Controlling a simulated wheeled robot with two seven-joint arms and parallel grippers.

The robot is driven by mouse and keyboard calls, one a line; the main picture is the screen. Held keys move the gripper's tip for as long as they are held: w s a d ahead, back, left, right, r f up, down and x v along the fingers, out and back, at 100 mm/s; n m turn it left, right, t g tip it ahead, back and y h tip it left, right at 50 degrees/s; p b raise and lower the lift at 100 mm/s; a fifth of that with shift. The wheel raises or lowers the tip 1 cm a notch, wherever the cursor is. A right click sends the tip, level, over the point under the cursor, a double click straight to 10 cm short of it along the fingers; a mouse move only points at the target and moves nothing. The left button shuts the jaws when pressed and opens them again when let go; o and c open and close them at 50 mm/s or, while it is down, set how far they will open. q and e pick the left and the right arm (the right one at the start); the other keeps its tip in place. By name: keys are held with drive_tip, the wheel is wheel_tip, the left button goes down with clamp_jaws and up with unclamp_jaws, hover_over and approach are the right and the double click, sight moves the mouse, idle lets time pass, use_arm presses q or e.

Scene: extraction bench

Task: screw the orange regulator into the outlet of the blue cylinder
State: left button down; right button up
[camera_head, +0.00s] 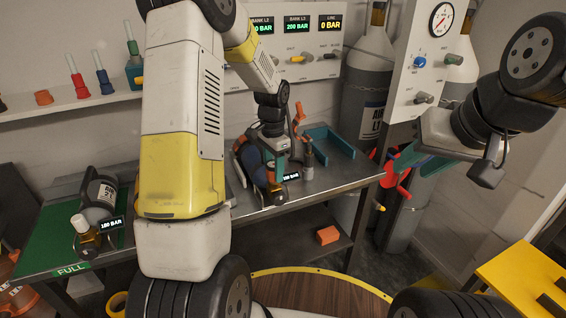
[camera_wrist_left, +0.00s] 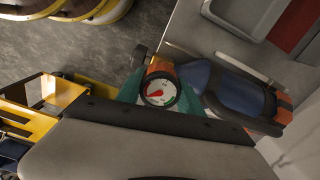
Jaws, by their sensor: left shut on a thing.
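The blue cylinder (camera_head: 251,158) lies on the bench, partly hidden behind my left arm and gripper. In the left wrist view, the blue cylinder (camera_wrist_left: 226,92) has an orange band at its far end. My left gripper (camera_head: 281,163) is low over the bench at the cylinder's end. It is shut on the orange regulator (camera_wrist_left: 153,68), whose round white gauge faces the wrist camera between the teal finger pads. The regulator is close to the cylinder's near end; the outlet is hidden, so I cannot tell whether they join. My right gripper (camera_head: 420,163) is empty and appears open, off the bench's right side.
A grey cylinder (camera_head: 101,190) lies on the green FULL mat (camera_head: 40,236) at left. A teal tray (camera_head: 331,144) and a small upright fitting (camera_head: 308,161) stand right of my left gripper. Red hooked parts (camera_head: 402,187) are near my right gripper. A gauge panel (camera_head: 421,65) rises behind.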

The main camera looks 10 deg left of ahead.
use_arm(q)
drive_tip(key=c, duration=0.7)
unclamp_jaws()
